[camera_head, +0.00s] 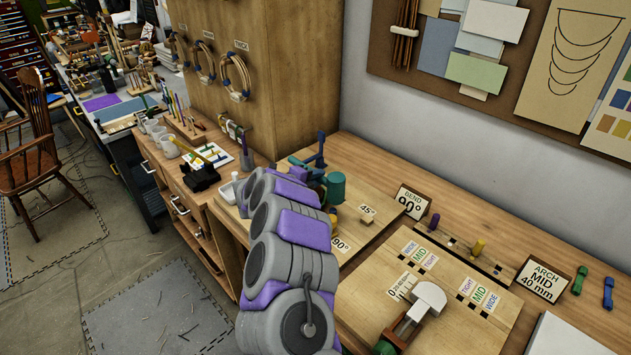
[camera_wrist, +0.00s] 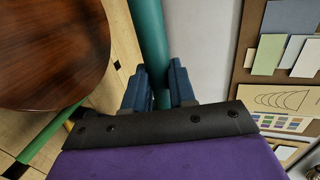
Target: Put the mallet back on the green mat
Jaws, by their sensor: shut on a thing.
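In the wrist view my gripper (camera_wrist: 158,66) has its two blue fingers closed about a teal rod (camera_wrist: 150,35), which I take to be the mallet's handle. A large round dark-brown wooden face (camera_wrist: 50,45) fills the upper left, close to the camera; how it joins the rod is hidden. In the head view my arm reaches over the far-left part of the bench and hides much of what lies there. A teal cylinder (camera_head: 336,187) shows just beyond the wrist. A green strip (camera_wrist: 42,140) lies below the brown face; I cannot tell whether it is the green mat.
The wooden jig board (camera_head: 445,335) at the right holds pegs and a pale block (camera_head: 430,296). Signs (camera_head: 412,201) stand behind on the bench. A tall wooden cabinet (camera_head: 285,80) rises at the left, and a pinboard hangs on the wall.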

